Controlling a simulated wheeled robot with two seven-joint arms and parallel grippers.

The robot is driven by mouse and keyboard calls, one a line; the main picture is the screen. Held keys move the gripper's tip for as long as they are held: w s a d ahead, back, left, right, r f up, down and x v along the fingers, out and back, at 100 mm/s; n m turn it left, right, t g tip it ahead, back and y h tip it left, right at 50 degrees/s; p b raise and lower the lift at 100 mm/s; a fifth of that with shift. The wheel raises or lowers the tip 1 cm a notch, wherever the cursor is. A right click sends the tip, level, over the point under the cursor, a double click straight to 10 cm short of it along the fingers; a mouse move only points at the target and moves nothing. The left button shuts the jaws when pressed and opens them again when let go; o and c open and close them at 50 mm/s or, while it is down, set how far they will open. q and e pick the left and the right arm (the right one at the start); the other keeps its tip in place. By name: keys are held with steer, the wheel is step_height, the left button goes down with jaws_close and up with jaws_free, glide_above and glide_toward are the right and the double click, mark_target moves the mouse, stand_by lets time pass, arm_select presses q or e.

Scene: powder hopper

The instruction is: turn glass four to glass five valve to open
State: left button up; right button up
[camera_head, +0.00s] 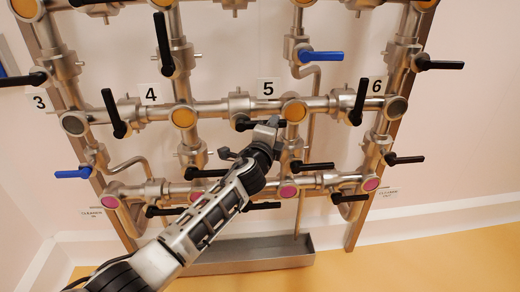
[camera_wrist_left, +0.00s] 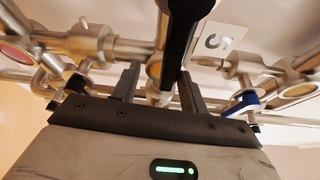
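The steel pipe between orange sight glass four (camera_head: 183,116) and orange sight glass five (camera_head: 294,111) carries a valve (camera_head: 238,104). Its black lever (camera_head: 243,125) lies roughly horizontal, along the pipe, and is partly hidden by my gripper. My left gripper (camera_head: 270,124) is at this lever, just below the label 5 (camera_head: 268,89). In the left wrist view, its two fingers (camera_wrist_left: 158,86) stand apart, with a black lever (camera_wrist_left: 181,35) running between and beyond them. I cannot tell whether they touch it. My right gripper is not in view.
Other black levers stick out around the rack, including one by label 4 (camera_head: 113,113) and one by label 6 (camera_head: 358,102). A blue lever (camera_head: 322,56) is above glass five, another (camera_head: 73,173) at lower left. A steel trough (camera_head: 250,258) lies below.

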arm_select(q)
steer(key=v, duration=1.3)
steer(key=shift+s+a+p, duration=0.2)
steer(key=shift+s+p, duration=0.15)
steer(key=shift+s, duration=0.05)
steer(key=shift+f, duration=0.1)
steer(key=s+a+f+n+g, duration=0.3)
steer(key=s+a+f+n, duration=0.3)
steer(key=s+f+n, duration=0.4)
steer(key=s+a+f+n+g+y, duration=0.1)
steer(key=s+a+f+n+g, duration=0.2)
steer(key=s+f, duration=1.1)
steer(key=s+a+n, duration=0.1)
steer(key=a+n, duration=0.2)
steer(key=n, duration=0.3)
steer(key=shift+s+n+g, duration=0.25)
steer(key=shift+n+g, duration=0.05)
steer(key=shift+n, duration=0.1)
